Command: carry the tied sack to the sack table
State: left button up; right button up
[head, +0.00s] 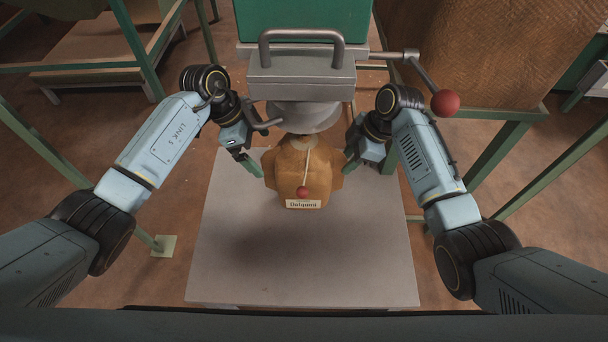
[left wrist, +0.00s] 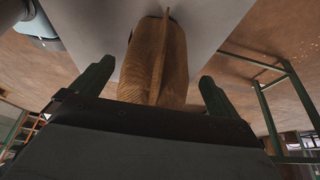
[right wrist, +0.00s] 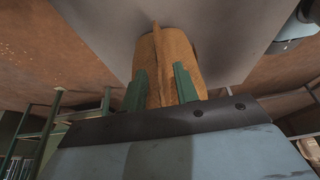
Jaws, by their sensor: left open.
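The brown sack (head: 300,165) is below the hopper's grey spout (head: 303,117), with a pale cord, a red bead and a white label on its near side. My left gripper (head: 246,160) is at its left side; the left wrist view shows the fingers apart on either side of the sack's ridged side (left wrist: 152,62), with clear room between. My right gripper (head: 353,158) is at its right side; in the right wrist view its fingers are closer together, flanking the ridge (right wrist: 161,65). Whether they press on it is unclear.
A pale grey tabletop (head: 310,270) spreads beneath, clear in front of the sack with a dark shadow on it. Above stand the hopper's grey box with a handle (head: 300,80) and a lever with a red ball (head: 445,103). Green frames stand at both sides.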

pick_arm(q)
jog(key=x, duration=0.6)
jog(key=shift+f, duration=0.15)
pick_arm(e)
jog(key=shift+x, duration=1.8)
pick_arm(q)
jog(key=shift+d, duration=0.15)
